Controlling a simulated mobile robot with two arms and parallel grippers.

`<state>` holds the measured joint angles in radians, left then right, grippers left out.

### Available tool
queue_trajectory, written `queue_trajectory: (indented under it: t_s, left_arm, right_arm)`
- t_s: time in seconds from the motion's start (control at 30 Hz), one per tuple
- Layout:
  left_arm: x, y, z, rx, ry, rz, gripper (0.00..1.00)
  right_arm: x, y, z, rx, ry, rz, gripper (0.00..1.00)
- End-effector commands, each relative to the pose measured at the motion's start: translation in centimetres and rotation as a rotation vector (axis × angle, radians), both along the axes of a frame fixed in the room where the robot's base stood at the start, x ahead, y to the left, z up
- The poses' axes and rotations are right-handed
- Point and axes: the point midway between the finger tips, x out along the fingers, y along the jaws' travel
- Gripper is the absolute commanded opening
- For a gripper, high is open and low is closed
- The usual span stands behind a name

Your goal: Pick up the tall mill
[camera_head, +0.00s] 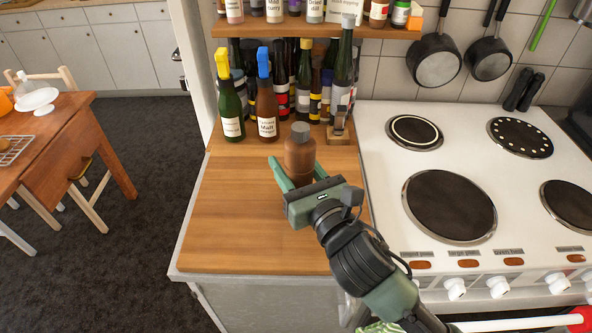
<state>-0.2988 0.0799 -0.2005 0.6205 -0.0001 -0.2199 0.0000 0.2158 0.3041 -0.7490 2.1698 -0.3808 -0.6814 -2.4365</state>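The tall mill (300,152), a brown wooden body with a grey cap, stands upright on the wooden counter (230,220) near its right side. My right gripper (296,166) reaches in from the lower right. Its green fingers are spread, one on either side of the mill's lower part. The left finger looks a little apart from the mill; contact on the right side cannot be told. The mill's base is partly hidden behind the gripper. My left gripper is not in view.
A green bottle with a yellow top (231,110) and a brown bottle with a blue top (267,112) stand behind the mill, before more bottles. A shelf (300,28) hangs above. The cooker (376,160) is to the right. The counter's front left is clear.

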Motion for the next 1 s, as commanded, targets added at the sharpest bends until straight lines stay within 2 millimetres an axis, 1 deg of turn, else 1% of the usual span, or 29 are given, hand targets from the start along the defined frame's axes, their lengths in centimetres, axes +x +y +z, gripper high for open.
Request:
queue_trajectory:
  t_s: [0.17, 0.27, 0.37, 0.5, 0.7, 0.83, 0.9, 1.0]
  left_arm:
    - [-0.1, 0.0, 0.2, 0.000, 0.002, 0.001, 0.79]
    - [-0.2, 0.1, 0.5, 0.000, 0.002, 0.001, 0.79]
    - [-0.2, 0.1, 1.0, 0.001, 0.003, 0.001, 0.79]
    - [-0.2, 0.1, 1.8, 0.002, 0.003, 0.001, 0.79]
    - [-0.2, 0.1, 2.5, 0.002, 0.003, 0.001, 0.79]
    - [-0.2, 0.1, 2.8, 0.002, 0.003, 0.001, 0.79]
    - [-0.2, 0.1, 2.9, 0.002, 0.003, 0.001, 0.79]
    - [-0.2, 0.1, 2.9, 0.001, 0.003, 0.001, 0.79]
  right_arm:
    - [0.0, 0.0, 1.1, 0.001, -0.004, 0.000, 0.00]
    - [0.0, 0.0, 2.6, 0.001, -0.008, 0.001, 0.00]
    - [0.0, 0.0, 5.0, 0.002, -0.011, 0.002, 0.00]
    - [0.0, 0.0, 9.4, 0.001, -0.013, 0.002, 0.00]
    - [0.0, 0.0, 15.0, 0.001, -0.012, 0.001, 0.00]
    - [0.0, 0.0, 17.5, 0.001, -0.009, 0.000, 0.00]
    - [0.0, 0.0, 18.5, 0.002, -0.008, 0.001, 0.00]
    - [0.0, 0.0, 19.5, 0.001, -0.005, 0.001, 0.00]
